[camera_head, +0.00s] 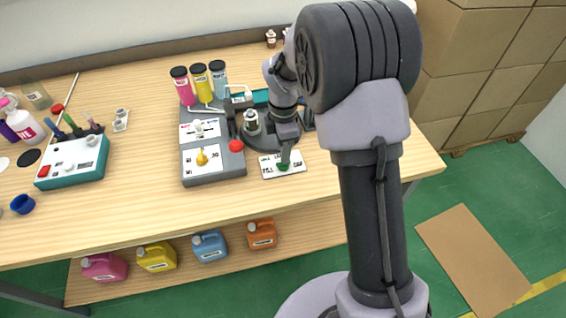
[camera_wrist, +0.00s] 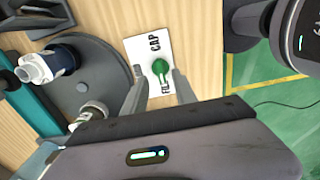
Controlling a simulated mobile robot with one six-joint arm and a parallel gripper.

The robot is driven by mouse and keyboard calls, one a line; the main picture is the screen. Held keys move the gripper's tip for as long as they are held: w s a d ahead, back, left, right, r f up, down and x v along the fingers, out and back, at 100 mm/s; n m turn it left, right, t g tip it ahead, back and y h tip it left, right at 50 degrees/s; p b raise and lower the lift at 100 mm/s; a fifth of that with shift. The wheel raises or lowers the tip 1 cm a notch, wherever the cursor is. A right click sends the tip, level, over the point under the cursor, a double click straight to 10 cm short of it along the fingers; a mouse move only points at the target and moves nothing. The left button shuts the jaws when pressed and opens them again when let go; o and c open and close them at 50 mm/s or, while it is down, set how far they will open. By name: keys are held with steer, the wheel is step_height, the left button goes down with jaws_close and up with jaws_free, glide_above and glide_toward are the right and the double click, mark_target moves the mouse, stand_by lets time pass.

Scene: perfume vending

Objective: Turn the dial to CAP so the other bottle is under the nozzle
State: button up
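The dial is a green knob (camera_head: 283,166) on a white plate (camera_head: 298,167) near the table's front edge. In the wrist view, the knob (camera_wrist: 161,68) lies between CAP lettering and partly hidden FILL lettering; its narrow end points towards FILL. My gripper (camera_head: 285,157) is above the dial. Its fingers (camera_wrist: 159,78) are open, one on each side of the knob in the picture; contact cannot be told. A dark round turntable (camera_wrist: 112,72) beside the plate carries a white-topped bottle (camera_wrist: 40,67) and another bottle (camera_wrist: 90,113), partly hidden by my gripper.
A grey control box (camera_head: 214,170) with a yellow knob and red button stands left of the dial. Pink, yellow and blue cylinders (camera_head: 200,82) stand behind it. A teal-based box (camera_head: 75,160) is farther left. Bare table lies in front of the dial.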

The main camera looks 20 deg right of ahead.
step_height(320, 180, down, 4)
steer(key=shift+b, duration=0.5)
jaws_close()
